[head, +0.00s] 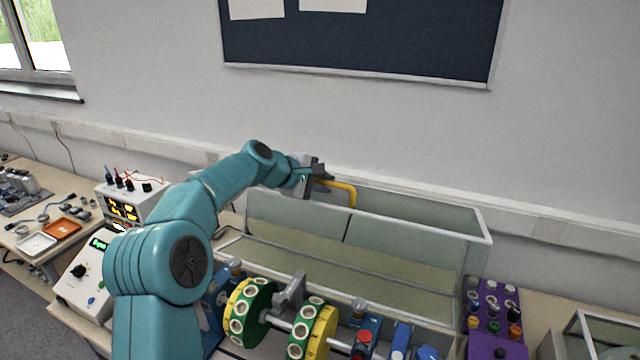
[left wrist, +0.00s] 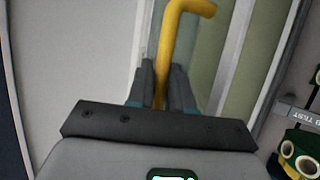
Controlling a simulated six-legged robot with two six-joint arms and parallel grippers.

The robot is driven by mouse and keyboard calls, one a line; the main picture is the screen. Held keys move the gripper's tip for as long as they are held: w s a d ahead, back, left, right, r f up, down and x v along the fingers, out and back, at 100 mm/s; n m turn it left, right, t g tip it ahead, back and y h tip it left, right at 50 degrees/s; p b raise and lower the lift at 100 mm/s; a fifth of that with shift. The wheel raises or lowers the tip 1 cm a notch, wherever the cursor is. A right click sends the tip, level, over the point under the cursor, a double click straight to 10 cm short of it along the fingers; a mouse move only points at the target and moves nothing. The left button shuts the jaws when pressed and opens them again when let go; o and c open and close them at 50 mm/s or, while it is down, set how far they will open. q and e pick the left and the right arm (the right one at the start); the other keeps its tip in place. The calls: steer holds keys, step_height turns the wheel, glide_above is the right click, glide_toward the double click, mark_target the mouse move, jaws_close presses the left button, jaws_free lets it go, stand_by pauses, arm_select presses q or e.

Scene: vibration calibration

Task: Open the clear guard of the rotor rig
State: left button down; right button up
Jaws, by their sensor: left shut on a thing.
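The clear guard (head: 482,226) is a see-through box with pale edges. It stands tilted back behind the rotor, and the rotor is uncovered in front of it. Its yellow bar handle (head: 347,190) is at its far upper edge. My left gripper (head: 318,181) is shut on this handle. In the left wrist view the yellow handle (left wrist: 173,40) runs down between the two dark fingers (left wrist: 160,88). The rotor's two green and yellow discs (head: 248,312) sit on a metal shaft at the front. My right gripper is not in view.
A purple rack (head: 497,318) with knobs or plugs stands right of the rig. A white power supply (head: 130,195) and a meter box (head: 88,278) stand left, partly behind my left arm. The wall (head: 400,130) is close behind the guard. Another clear case (head: 600,335) is at the lower right.

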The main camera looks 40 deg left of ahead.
arm_select(q)
steer(key=shift+w+a+f, duration=0.1)
steer(key=shift+w+a, duration=0.1)
steer(key=shift+w, duration=0.35)
steer(key=shift+w+a+f, duration=0.1)
steer(key=shift+w+a, duration=0.05)
steer(key=shift+w, duration=0.35)
steer(key=c, duration=1.1)
jaws_free()
steer(key=shift+s, duration=0.1)
steer(key=b+v, duration=0.4)
steer(key=v, duration=1.2)
